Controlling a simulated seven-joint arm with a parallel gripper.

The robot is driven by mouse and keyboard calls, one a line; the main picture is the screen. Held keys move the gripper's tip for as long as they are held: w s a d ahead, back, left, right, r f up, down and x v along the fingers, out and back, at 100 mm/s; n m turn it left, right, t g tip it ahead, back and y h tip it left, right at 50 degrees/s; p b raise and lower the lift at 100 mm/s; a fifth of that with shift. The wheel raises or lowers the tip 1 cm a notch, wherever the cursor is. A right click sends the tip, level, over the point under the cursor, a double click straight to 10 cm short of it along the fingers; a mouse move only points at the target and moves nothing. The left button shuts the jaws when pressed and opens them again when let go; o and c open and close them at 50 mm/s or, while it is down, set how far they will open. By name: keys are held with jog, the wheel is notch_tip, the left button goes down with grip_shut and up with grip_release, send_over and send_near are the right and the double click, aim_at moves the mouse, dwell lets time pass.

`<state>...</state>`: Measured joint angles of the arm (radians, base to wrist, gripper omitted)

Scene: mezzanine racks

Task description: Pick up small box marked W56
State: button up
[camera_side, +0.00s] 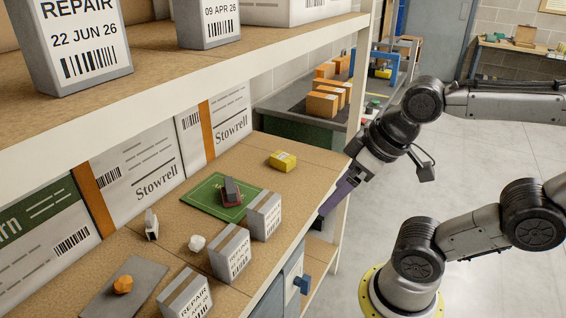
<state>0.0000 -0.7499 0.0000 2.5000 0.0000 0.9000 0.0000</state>
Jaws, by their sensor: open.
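Three small grey boxes with white labels stand along the front edge of the middle shelf: a far one (264,215), a middle one (230,253) and a near one (186,296). Their label print is too small or steep to read surely, so I cannot tell which is marked W56. A small yellow box (283,161) lies farther back on the same shelf; no W56 mark is readable on it. My gripper (327,207) is open, just outside the shelf's front edge at the right, apart from the boxes. The rack's front post is close to it, and its fingertips are partly hidden.
A green mat (208,198) bears a dark red and grey object (232,191). A grey mat (106,296) with an orange lump (123,284) and two small pale pieces lie nearby. Large Stowrell cartons (139,168) line the back. The upper shelf (250,48) overhangs.

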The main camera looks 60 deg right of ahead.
jog(key=shift+o, duration=0.5)
jog(key=w+d+f+m+t+h, duration=0.1)
jog(key=w+d+m+t+h, duration=0.3)
jog(key=w+d, duration=2)
jog(key=w+d+f+n+h, duration=0.1)
jog(key=w+d+f+n, duration=0.15)
jog(key=d+f, duration=0.4)
jog(key=t+y, duration=0.1)
jog(key=t, duration=0.1)
send_near(286, 157)
notch_tip(286, 157, up, 6)
jog(key=shift+m+t+y, duration=0.25)
jog(key=shift+t+y, duration=0.55)
jog(key=s+f, duration=0.1)
jog(key=f, duration=0.1)
jog(key=s+f, duration=0.1)
jog(key=f, duration=0.1)
jog(key=s+d+f, duration=0.1)
jog(key=f, duration=0.1)
jog(key=shift+d+f, duration=0.1)
jog(key=shift+f, duration=0.2)
jog(key=x, duration=0.8)
jog(key=shift+w, duration=0.1)
jog(key=shift+a+r+x, duration=0.1)
jog(key=shift+a+x, duration=0.05)
jog(key=shift+x, duration=1.2)
jog(key=shift+a+r+x, duration=0.1)
jog(key=shift+a+x, duration=0.1)
jog(key=shift+x, duration=1.15)
